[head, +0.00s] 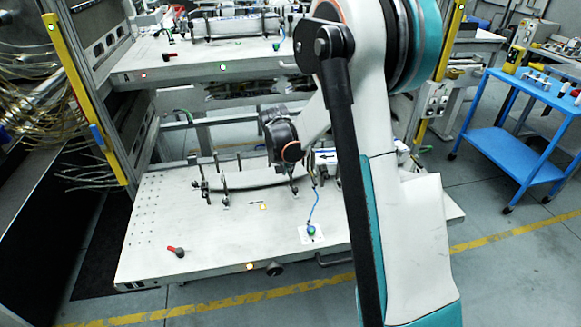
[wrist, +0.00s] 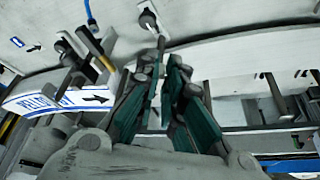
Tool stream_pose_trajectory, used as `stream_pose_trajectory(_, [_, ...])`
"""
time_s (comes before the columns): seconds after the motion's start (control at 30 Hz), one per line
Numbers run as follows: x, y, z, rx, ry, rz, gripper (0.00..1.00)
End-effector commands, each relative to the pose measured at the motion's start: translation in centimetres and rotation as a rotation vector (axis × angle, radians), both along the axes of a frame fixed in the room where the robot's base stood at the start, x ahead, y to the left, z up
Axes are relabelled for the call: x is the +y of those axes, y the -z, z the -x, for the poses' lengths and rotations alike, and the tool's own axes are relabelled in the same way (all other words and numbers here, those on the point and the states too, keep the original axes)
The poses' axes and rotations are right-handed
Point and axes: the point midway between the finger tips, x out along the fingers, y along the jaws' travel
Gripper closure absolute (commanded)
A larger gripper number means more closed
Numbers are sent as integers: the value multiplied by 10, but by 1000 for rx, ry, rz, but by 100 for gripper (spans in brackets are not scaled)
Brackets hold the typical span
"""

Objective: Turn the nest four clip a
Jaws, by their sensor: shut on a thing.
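In the wrist view my gripper (wrist: 165,68) has its two teal-padded fingers closed in at the tips around a thin dark clip (wrist: 150,22). The clip's round-ended lever sticks out past the fingertips toward the top. The fingers hide its lower part, and I cannot tell which nest it belongs to. In the head view my wrist (head: 281,136) is over the lower drawer's (head: 190,245) back right part, where my arm hides the fingers. Several dark clips, one of them a clip (head: 225,182) left of my wrist, stand along a long pale curved part (head: 250,180).
A white label with blue print and a black arrow (wrist: 62,98) lies left of my fingers. A red-handled lever (head: 176,251) and a blue cable (head: 314,207) are on the drawer. A yellow post (head: 85,100) stands left; a blue cart (head: 525,130) stands right.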

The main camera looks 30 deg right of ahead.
Motion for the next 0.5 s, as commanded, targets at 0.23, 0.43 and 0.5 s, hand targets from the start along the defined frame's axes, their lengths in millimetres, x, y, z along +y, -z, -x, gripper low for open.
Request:
stream_pose_trajectory(0.23, [6, 0, -8, 1, 232, 0, 100])
stream_pose_trajectory(0.43, [8, 0, -14, 1, 424, 0, 100])
stream_pose_trajectory(0.5, [9, 0, -16, 1, 489, 0, 100])
